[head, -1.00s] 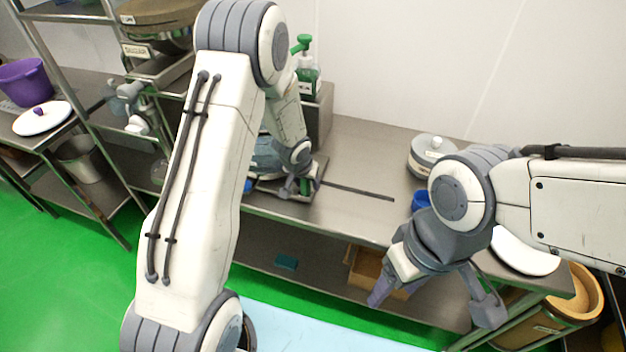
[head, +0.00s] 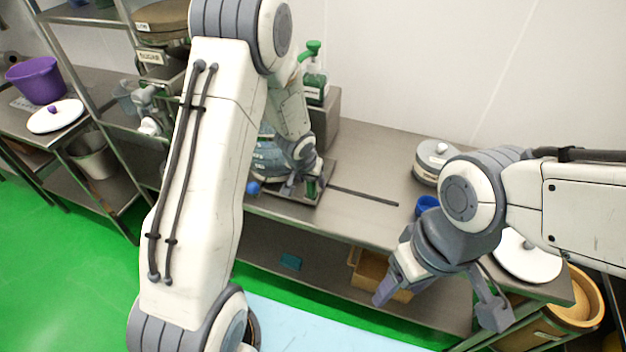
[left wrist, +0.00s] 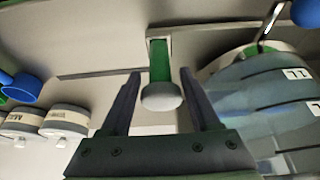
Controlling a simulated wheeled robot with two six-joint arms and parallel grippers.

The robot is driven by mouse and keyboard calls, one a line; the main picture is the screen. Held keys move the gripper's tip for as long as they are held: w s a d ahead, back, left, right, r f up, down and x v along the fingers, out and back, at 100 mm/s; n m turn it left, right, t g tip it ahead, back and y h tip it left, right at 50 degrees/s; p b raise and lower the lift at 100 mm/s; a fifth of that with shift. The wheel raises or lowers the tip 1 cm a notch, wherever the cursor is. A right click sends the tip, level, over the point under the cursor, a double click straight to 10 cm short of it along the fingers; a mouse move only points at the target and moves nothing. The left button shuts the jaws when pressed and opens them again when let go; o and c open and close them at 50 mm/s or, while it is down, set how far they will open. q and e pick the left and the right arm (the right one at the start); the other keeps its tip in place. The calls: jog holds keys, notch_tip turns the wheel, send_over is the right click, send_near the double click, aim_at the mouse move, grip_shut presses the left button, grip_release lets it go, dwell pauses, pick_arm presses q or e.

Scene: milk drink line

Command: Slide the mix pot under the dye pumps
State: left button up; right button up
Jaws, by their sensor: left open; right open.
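The mix pot (head: 268,160) is a translucent blue vessel on the steel table, partly hidden behind my left arm. In the left wrist view the pot (left wrist: 262,108) fills the right side, with dark level lines and white labels. My left gripper (head: 312,192) is at the pot's right side. In the left wrist view the gripper (left wrist: 160,80) is open, its fingers on either side of a green handle (left wrist: 160,60) with a pale round knob (left wrist: 162,97). Contact cannot be told. A green pump bottle (head: 315,84) stands behind. My right gripper (head: 442,300) is open and empty, before the table.
A dark rail (head: 365,196) runs right from the pot along clear tabletop. A grey lidded container (head: 432,162) and a blue cup (head: 427,204) stand at the right. A white lid (head: 525,262) lies further right. A steel rack (head: 85,60) stands left.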

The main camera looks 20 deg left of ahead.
pick_arm(q)
jog(key=p+v, duration=0.2)
jog(key=v, duration=0.3)
jog(key=shift+r, duration=0.3)
pick_arm(e)
notch_tip(320, 180, up, 3)
jog(key=shift+r, duration=0.1)
